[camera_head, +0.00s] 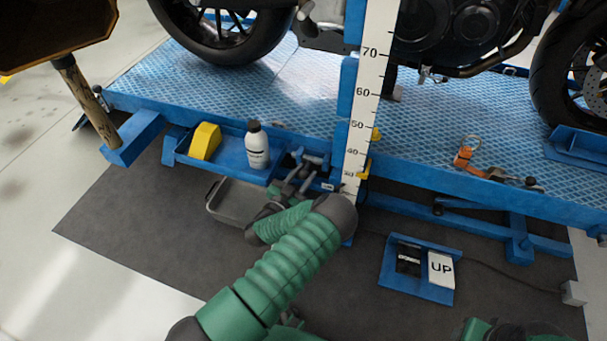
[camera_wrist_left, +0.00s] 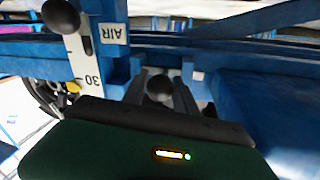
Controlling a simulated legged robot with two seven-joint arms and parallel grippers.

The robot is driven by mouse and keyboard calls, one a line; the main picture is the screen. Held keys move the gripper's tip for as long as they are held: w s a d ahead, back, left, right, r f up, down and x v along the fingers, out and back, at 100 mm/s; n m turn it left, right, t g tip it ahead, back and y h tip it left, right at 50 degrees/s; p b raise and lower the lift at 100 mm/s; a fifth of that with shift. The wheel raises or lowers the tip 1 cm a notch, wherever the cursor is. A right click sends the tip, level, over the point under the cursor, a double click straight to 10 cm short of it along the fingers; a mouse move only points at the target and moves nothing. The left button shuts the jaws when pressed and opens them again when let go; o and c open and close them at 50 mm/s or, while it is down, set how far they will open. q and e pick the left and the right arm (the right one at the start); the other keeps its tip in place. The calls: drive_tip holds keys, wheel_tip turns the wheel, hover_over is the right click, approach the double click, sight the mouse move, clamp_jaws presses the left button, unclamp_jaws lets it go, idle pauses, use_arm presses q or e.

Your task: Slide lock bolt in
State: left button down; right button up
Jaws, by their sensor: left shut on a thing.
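My left gripper (camera_head: 298,172) reaches to the blue lift's side, just left of the height scale. It is shut on the lock bolt. In the left wrist view the bolt's round dark knob (camera_wrist_left: 160,88) sits between the two fingers of the gripper (camera_wrist_left: 162,92). The bolt's shaft is hidden behind the knob, so how far in it stands cannot be told. In the head view my wrist and fingers cover most of the bolt. A green piece of my right arm shows at the bottom right edge, but its gripper is out of view.
A blue tray (camera_head: 226,154) with a white bottle (camera_head: 257,148) and a yellow block (camera_head: 205,141) lies left of the gripper. The white scale (camera_head: 364,110) stands close on the right. In the wrist view, another black knob (camera_wrist_left: 61,16) is beside the AIR label.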

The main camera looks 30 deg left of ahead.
use_arm(q)
drive_tip(key=shift+d+r+p, duration=0.1)
drive_tip(key=shift+d+p, duration=0.2)
drive_tip(key=shift+w+d+f+p, duration=0.1)
drive_tip(key=shift+w+d+p, duration=0.1)
drive_tip(key=shift+d+p, duration=0.45)
drive_tip(key=shift+w+d+f+p, duration=0.15)
drive_tip(key=shift+d+p, duration=0.15)
drive_tip(key=shift+d, duration=0.7)
drive_tip(key=shift+w+d+r+p, duration=0.1)
drive_tip(key=shift+w+d+p, duration=0.1)
drive_tip(key=shift+d+p, duration=0.45)
drive_tip(key=c, duration=1)
unclamp_jaws()
drive_tip(key=shift+d, duration=0.25)
drive_tip(key=shift+a, duration=0.1)
